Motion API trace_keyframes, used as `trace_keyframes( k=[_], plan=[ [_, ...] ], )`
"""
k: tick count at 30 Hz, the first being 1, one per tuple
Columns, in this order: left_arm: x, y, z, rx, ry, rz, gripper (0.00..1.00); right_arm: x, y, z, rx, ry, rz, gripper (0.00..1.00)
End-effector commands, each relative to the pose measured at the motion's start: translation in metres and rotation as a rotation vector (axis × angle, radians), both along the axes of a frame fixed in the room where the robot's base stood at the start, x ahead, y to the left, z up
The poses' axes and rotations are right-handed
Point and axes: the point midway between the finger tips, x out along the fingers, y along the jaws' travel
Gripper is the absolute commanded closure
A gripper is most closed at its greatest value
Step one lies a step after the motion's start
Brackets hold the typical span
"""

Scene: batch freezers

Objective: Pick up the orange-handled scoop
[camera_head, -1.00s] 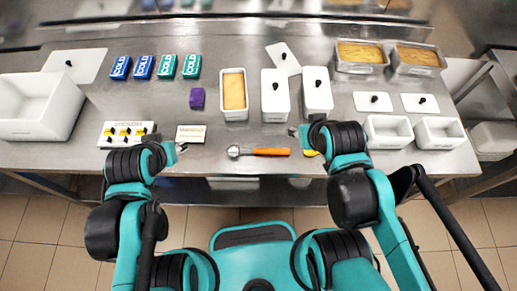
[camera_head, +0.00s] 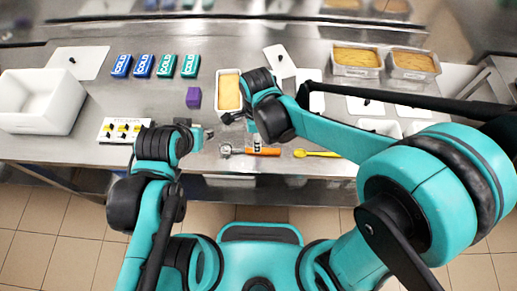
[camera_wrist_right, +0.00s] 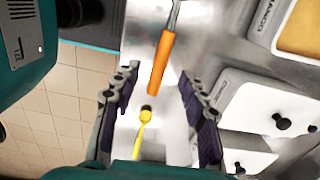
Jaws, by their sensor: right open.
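The orange-handled scoop (camera_head: 269,152) lies on the steel table near its front edge, metal head to the left. In the right wrist view its orange handle (camera_wrist_right: 161,62) shows beyond and between my spread fingers. My right gripper (camera_head: 243,128) is above the scoop, partly hidden by its own wrist; in its wrist view the gripper (camera_wrist_right: 158,80) is open and empty. My left gripper (camera_head: 207,133) is just above and left of the scoop's head, apart from it. Its fingers are too small to judge.
A yellow-handled utensil (camera_head: 318,154) lies right of the scoop. A filled white tub (camera_head: 228,91) stands behind it, partly covered by my right arm. A small purple block (camera_head: 193,97) and a white panel with yellow labels (camera_head: 123,130) are to the left. White lidded containers are on the right.

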Motion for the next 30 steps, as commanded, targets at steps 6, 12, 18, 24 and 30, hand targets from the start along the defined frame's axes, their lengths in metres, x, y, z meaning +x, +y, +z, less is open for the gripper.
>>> trace_keyframes(
  k=[6, 12, 18, 24, 30],
  plan=[
    [0.0, 0.0, -0.007, 0.0, 0.0, 0.0, 0.6, 0.0, 0.004, -0.022, -0.007, 0.013, -0.042, 0.57],
    [0.0, 0.0, -0.015, 0.0, 0.0, 0.0, 0.6, 0.002, 0.001, -0.04, -0.006, 0.011, -0.041, 0.57],
    [0.0, 0.0, -0.03, 0.0, 0.0, 0.0, 0.6, 0.007, -0.006, -0.071, -0.005, 0.011, -0.04, 0.57],
    [0.0, 0.0, -0.033, 0.0, 0.0, 0.0, 0.6, 0.006, -0.005, -0.083, -0.004, 0.011, -0.039, 0.57],
    [0.0, 0.0, -0.032, 0.0, 0.0, 0.0, 0.6, 0.006, -0.005, -0.081, -0.004, 0.011, -0.039, 0.75]
  ],
)
